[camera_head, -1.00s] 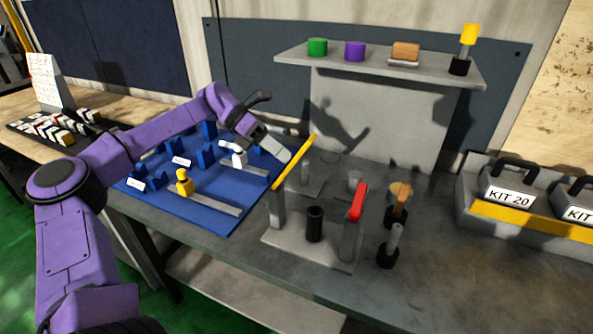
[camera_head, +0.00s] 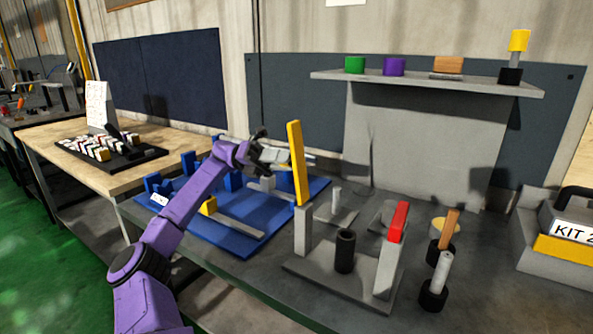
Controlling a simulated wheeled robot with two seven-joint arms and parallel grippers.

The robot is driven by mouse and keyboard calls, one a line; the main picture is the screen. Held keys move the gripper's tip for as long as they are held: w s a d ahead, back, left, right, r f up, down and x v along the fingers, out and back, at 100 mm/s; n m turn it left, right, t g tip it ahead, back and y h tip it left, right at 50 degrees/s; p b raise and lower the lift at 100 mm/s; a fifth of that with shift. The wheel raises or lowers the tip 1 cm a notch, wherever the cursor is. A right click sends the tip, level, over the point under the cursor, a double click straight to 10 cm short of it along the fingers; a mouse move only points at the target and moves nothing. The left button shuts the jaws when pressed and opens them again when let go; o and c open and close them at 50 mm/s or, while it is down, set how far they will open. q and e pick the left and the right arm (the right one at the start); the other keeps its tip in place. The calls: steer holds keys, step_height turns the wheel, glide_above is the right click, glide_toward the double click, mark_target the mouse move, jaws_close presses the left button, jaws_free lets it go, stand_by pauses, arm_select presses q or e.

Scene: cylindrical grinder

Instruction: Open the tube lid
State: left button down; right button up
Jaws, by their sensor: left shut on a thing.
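A yellow bar (camera_head: 298,163) stands nearly upright on top of a grey post (camera_head: 302,231) at the left of a grey fixture base (camera_head: 333,284). It looks like the lid of this fixture. A dark open tube (camera_head: 345,251) stands upright on the base, with nothing over its top. A grey post with a red top piece (camera_head: 398,222) stands at the right of the base. My left gripper (camera_head: 290,160) is shut on the yellow bar at about its mid-height; the bar hides part of the fingers. My right gripper is out of view.
A blue mat (camera_head: 240,249) with blue blocks lies behind my left arm. Black holders (camera_head: 432,297) with upright handles stand right of the fixture. A shelf (camera_head: 430,81) carries coloured pieces behind. A grey kit tray (camera_head: 560,273) is at the right.

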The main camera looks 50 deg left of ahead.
arm_select(q)
steer(key=shift+a, duration=0.1)
stand_by(0.4)
steer(key=c, duration=0.8)
jaws_free()
steer(key=shift+b+v, duration=1.4)
steer(key=shift+v, duration=3.9)
